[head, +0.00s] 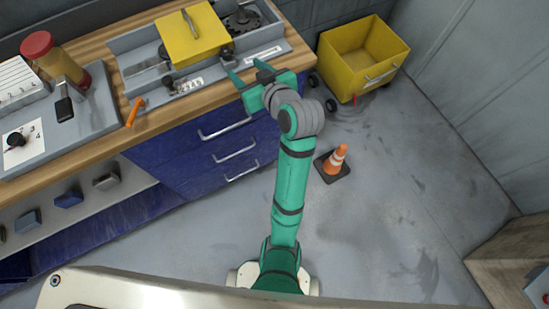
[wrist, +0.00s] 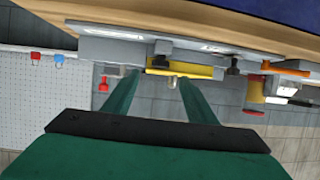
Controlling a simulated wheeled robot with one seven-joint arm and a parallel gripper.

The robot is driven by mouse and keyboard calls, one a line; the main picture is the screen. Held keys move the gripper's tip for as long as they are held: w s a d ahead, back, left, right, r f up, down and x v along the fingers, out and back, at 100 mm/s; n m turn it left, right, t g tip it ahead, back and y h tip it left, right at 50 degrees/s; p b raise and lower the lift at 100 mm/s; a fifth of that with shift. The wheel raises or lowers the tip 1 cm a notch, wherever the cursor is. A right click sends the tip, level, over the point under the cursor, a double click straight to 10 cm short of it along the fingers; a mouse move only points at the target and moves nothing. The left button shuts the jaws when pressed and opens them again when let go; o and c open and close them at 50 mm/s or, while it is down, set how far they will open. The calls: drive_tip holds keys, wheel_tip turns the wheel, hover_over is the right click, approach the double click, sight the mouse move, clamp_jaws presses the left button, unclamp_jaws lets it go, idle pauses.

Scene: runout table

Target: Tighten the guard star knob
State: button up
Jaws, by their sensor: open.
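The yellow guard (head: 190,35) sits on the grey machine bed on the bench. A small dark knob (head: 226,52) at its near right corner appears to be the guard star knob; its lobes are too small to make out. A dark knob also shows in the wrist view (wrist: 163,47), in front of the yellow guard (wrist: 195,71). My gripper (head: 248,70) is open and empty, at the bench's front edge, right of and nearer than the knob and apart from it. In the wrist view its two fingers (wrist: 157,82) point toward the guard, with nothing between them.
An orange-handled tool (head: 134,112) lies at the bench edge. A red-capped jar (head: 55,60) stands at left. A yellow cart (head: 363,58) and an orange cone (head: 335,162) stand on the floor at right. Drawers with metal handles (head: 235,152) are below the bench top.

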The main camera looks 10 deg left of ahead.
drive_tip(key=s+d+f+m+t+h, duration=0.1)
drive_tip(key=s+d+f+m+h, duration=0.2)
drive_tip(key=s+f, duration=0.5)
drive_tip(key=s+d+f+m+t+h, duration=0.2)
drive_tip(key=s+d+f, duration=0.4)
drive_tip(key=s+f, duration=0.3)
drive_tip(key=shift+f+m+h, duration=0.25)
drive_tip(key=shift+m+h, duration=0.55)
drive_tip(key=shift+m, duration=0.5)
drive_tip(key=shift+s, duration=0.1)
drive_tip(key=n+y, duration=0.8)
drive_tip(key=y, duration=0.1)
approach(230, 59)
drive_tip(key=shift+t, duration=0.3)
drive_tip(key=x, duration=0.9)
drive_tip(key=shift+a+f, duration=0.2)
drive_tip(key=shift+a, duration=0.05)
